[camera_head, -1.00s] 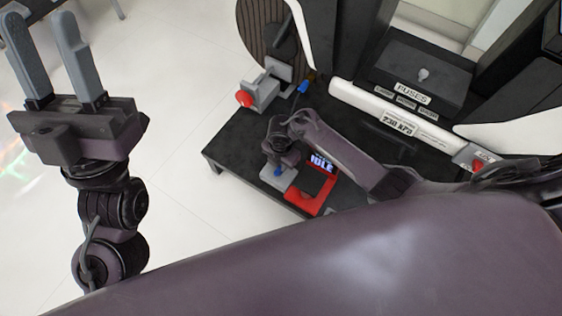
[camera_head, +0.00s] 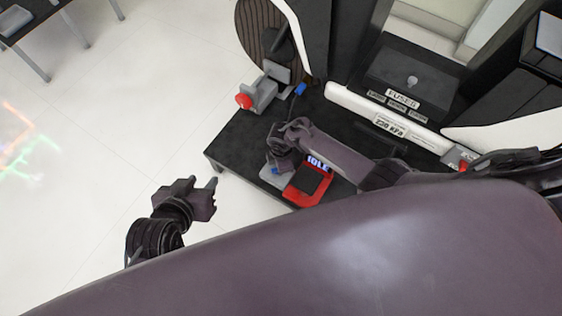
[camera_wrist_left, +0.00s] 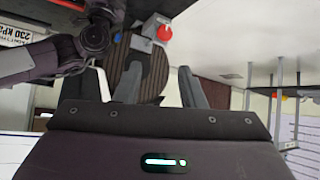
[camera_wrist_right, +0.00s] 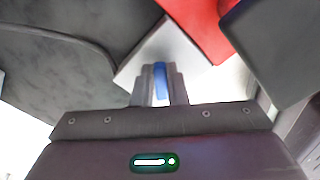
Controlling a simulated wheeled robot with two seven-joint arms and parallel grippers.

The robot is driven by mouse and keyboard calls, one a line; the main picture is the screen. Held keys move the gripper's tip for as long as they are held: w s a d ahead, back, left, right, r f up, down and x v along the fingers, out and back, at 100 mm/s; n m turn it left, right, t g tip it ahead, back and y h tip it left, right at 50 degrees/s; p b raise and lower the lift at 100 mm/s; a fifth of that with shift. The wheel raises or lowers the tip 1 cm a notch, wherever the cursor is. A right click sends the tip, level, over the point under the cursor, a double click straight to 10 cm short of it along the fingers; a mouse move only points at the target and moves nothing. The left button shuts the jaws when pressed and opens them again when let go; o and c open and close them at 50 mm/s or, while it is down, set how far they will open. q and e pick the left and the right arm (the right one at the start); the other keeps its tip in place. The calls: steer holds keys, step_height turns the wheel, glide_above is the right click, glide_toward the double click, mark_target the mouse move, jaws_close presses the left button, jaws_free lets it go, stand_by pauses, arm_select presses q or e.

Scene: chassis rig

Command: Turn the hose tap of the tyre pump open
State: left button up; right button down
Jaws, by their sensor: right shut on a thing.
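The tyre pump (camera_head: 306,190) is a red unit with a dark top and a display reading IDLE, on the black bench. Beside it on the left is a pale grey block (camera_head: 270,178) with a blue tap lever. In the right wrist view the blue lever (camera_wrist_right: 160,80) stands between my right fingertips, over the grey block (camera_wrist_right: 163,48). My right gripper (camera_head: 277,167) is shut on the lever; the arm partly hides it in the head view. My left gripper (camera_head: 205,184) is over the floor left of the bench, empty, with its fingers apart in the left wrist view (camera_wrist_left: 160,88).
A grey fixture with a red knob (camera_head: 243,101) and a blue part (camera_head: 300,89) stand at the bench's back left. A fuses box (camera_head: 415,75) and a white bar marked 230 KPA (camera_head: 390,125) lie behind.

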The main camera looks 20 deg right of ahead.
steer(key=shift+s+r+m+p, duration=0.15)
steer(key=shift+m+p, duration=0.25)
steer(key=shift+m, duration=0.5)
steer(key=shift+a+m, duration=0.1)
steer(key=shift+m, duration=0.4)
steer(key=m+p, duration=0.1)
steer(key=m, duration=0.2)
steer(key=shift+s+a+p, duration=0.1)
steer(key=shift+s+p, duration=0.1)
steer(key=shift+p, duration=0.15)
arm_select(q)
steer(key=s+a+f+g+y, duration=0.2)
steer(key=s+a+f+g, duration=0.1)
steer(key=s, duration=0.3)
steer(key=shift+a+f+g+y+p, duration=0.35)
steer(key=shift+a+g+p, duration=0.1)
steer(key=shift+a+g, duration=0.45)
arm_select(e)
steer(key=shift+s+a+m, duration=0.1)
steer(key=shift+m, duration=1.9)
steer(key=c, duration=1.4)
jaws_free()
steer(key=shift+c, duration=0.2)
